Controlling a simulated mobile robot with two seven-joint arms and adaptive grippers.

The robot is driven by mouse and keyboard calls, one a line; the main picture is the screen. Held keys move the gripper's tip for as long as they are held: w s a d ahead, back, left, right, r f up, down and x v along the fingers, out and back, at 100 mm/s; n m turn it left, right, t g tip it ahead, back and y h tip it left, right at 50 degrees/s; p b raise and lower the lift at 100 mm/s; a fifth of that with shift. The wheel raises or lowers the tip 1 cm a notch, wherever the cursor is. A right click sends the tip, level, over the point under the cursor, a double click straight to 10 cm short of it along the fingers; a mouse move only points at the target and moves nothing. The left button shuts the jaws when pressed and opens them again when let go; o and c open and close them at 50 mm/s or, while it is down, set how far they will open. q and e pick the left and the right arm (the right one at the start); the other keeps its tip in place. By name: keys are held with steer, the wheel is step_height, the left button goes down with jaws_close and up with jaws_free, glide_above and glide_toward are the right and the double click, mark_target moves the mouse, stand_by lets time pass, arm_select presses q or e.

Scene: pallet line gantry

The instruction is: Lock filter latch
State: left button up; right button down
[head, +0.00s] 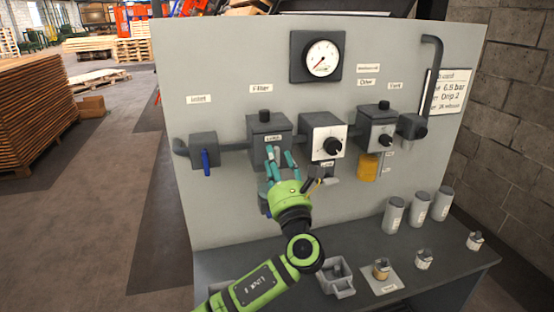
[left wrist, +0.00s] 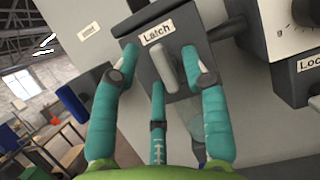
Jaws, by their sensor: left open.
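The filter unit (head: 257,126) is a dark grey box under the Filter label, in the pipe line on the panel. In the left wrist view its front (left wrist: 178,22) carries a Latch label and a light grey lever-like latch (left wrist: 166,70), which stands roughly upright and slightly tilted. My left gripper (head: 277,160) is right in front of the unit. Its teal fingers (left wrist: 160,68) are spread open, one on each side of the latch and a third below it. I cannot tell whether any finger touches the latch. In the head view the fingers hide the latch. My right gripper is not in view.
An inlet valve with a blue lever (head: 206,161) is left of the filter. A regulator with a black knob (head: 332,146) is close on the right. A gauge (head: 321,58) sits above. The bench (head: 440,272) below holds grey canisters (head: 417,210) and small parts.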

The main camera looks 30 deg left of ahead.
arm_select(q)
jaws_close()
